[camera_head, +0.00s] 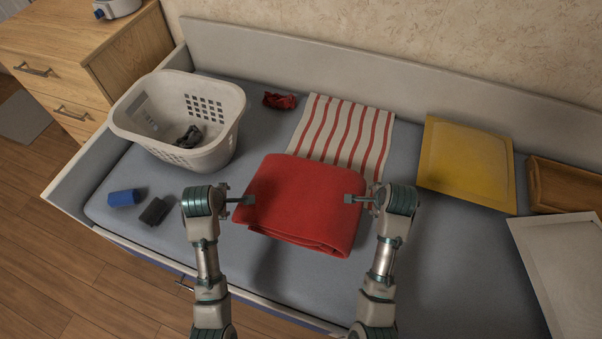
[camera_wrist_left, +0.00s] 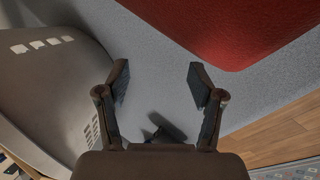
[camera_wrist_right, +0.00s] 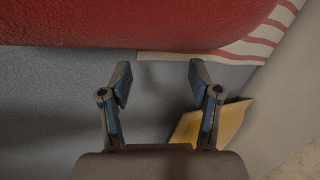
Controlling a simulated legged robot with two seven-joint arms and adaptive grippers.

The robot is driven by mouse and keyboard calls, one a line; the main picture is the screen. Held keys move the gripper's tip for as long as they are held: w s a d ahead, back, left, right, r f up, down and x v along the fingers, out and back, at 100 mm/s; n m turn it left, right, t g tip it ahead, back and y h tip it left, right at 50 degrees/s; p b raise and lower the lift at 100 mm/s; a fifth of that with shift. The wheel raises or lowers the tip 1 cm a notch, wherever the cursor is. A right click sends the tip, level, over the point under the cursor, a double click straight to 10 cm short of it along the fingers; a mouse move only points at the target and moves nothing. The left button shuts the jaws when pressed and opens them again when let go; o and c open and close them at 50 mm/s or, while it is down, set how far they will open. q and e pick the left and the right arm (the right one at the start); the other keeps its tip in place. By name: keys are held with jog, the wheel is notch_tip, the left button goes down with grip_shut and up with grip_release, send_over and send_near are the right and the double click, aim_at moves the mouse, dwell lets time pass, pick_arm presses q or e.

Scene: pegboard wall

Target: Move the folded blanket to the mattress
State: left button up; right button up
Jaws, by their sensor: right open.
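The folded red blanket (camera_head: 305,205) lies in the middle of the grey-blue mattress (camera_head: 440,260), its far edge by the striped cloth; whether it rests fully on the mattress I cannot tell. My left gripper (camera_head: 250,200) is at the blanket's left side, and in the left wrist view (camera_wrist_left: 160,85) its fingers are apart with nothing between them. My right gripper (camera_head: 350,198) is at the blanket's right side, open and empty in the right wrist view (camera_wrist_right: 160,80). The blanket fills the top of both wrist views (camera_wrist_left: 240,25) (camera_wrist_right: 120,20).
A white laundry basket (camera_head: 215,155) with a dark cloth stands at left.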

pick_arm(q)
jog(key=shift+d+f, duration=0.15)
jog(key=shift+f, duration=1.35)
jog(key=shift+d+f, duration=0.15)
jog(key=shift+f, duration=1.3)
pick_arm(e)
jog(key=shift+s+a+f, duration=0.1)
jog(key=shift+a+f, duration=0.15)
jog(key=shift+f, duration=1.2)
jog(key=shift+a+f, duration=0.2)
jog(key=shift+f, duration=1.25)
pick_arm(q)
jog(key=shift+a, duration=0.4)
pick_arm(e)
jog(key=shift+d+f, duration=0.1)
jog(key=shift+d, duration=0.3)
pick_arm(q)
jog(key=o, duration=0.5)
jog(key=a, duration=0.3)
jog(key=shift+a, duration=0.15)
pick_arm(e)
jog(key=d, duration=0.3)
jog(key=shift+d, duration=0.1)
jog(key=o, duration=0.5)
jog(key=shift+d, duration=0.1)
pick_arm(q)
jog(key=shift+r, duration=0.1)
